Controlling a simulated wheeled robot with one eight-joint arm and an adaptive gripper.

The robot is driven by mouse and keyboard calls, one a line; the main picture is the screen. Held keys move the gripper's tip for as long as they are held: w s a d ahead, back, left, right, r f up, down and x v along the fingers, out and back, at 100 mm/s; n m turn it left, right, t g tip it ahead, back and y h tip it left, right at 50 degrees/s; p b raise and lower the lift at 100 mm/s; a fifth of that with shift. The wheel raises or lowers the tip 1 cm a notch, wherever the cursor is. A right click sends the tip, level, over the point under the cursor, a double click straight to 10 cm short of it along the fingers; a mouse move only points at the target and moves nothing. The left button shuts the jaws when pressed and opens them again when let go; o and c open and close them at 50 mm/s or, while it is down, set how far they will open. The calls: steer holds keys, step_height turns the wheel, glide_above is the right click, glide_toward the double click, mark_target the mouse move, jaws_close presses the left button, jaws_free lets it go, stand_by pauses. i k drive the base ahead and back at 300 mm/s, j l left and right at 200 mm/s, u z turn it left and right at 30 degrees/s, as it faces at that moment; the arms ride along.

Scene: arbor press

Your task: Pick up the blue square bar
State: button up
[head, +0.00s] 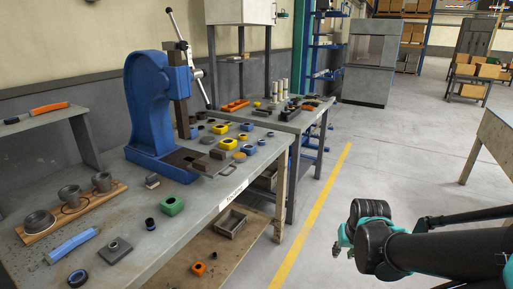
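The blue square bar (71,246) lies flat near the front left of the grey workbench (205,225), slanting up to the right. It is light blue and longer than it is wide. My gripper (341,246) is at the lower right, over the floor and well apart from the bar and the bench. It is small in view and partly hidden by my wrist, so I cannot see whether its fingers are open or shut.
A blue arbor press (147,110) stands on the bench. Near the bar are a wooden board (35,236) with several metal cups, a dark ring (77,278), a grey plate with a raised block (115,250) and a green block (172,205). Free floor lies right of the bench.

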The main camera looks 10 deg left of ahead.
mark_target(56, 255)
steer(key=u, duration=2.15)
